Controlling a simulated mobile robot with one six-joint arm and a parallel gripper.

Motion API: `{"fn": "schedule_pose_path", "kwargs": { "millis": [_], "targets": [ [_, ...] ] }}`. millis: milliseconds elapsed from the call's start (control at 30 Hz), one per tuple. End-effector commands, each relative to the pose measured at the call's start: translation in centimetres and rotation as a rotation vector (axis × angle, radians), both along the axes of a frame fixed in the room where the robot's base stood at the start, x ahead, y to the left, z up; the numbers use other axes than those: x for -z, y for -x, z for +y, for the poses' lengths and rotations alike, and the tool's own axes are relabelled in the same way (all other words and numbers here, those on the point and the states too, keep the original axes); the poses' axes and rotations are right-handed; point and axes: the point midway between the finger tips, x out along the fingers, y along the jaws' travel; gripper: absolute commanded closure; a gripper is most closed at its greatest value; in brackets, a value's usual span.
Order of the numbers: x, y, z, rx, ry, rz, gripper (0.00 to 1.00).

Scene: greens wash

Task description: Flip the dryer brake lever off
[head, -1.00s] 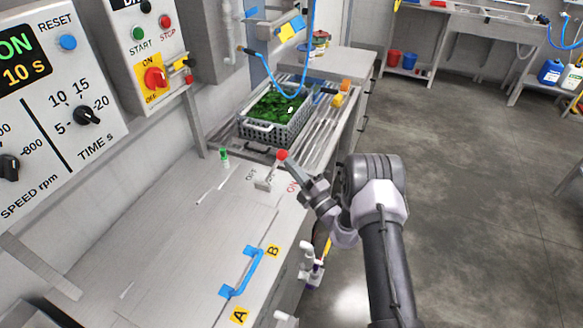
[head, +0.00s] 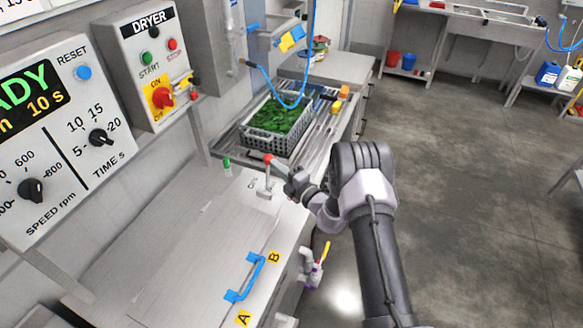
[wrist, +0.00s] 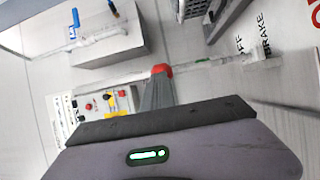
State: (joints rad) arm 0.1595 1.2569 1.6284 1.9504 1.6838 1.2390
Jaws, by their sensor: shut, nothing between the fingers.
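The dryer brake lever (head: 268,177) stands on the steel top. Its red knob (head: 267,158) is at the upper end, and the lever looks nearly upright in the head view. The OFF label lies left of its base; the ON label is hidden behind my gripper. My gripper (head: 279,166) is shut and empty, its fingertips against or very near the right side of the knob. In the wrist view the knob (wrist: 162,69) is right at the tips of the shut fingers (wrist: 158,90). I cannot tell whether they touch.
A grey crate of greens (head: 303,133) sits on the rack behind the lever. A small green-topped item (head: 227,166) stands to the left. A blue handle (head: 246,278) is on the lid in front. The dryer control box (head: 147,62) and a READY display (head: 38,92) are on the left.

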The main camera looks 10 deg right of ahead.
Motion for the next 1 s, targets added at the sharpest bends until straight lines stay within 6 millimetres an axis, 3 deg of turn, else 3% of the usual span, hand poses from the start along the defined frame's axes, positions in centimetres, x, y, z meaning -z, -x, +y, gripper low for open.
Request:
{"fn": "schedule_pose_path", "kwargs": {
  "millis": [33,400,1000],
  "targets": [
    [-1.1,-0.4,0.6,-0.002,0.030,0.017,1.00],
    [-1.3,-2.9,4.4,-0.002,0.246,0.161,1.00],
    [-1.0,-4.2,6.4,-0.002,0.254,0.167,1.00]
  ]
}}
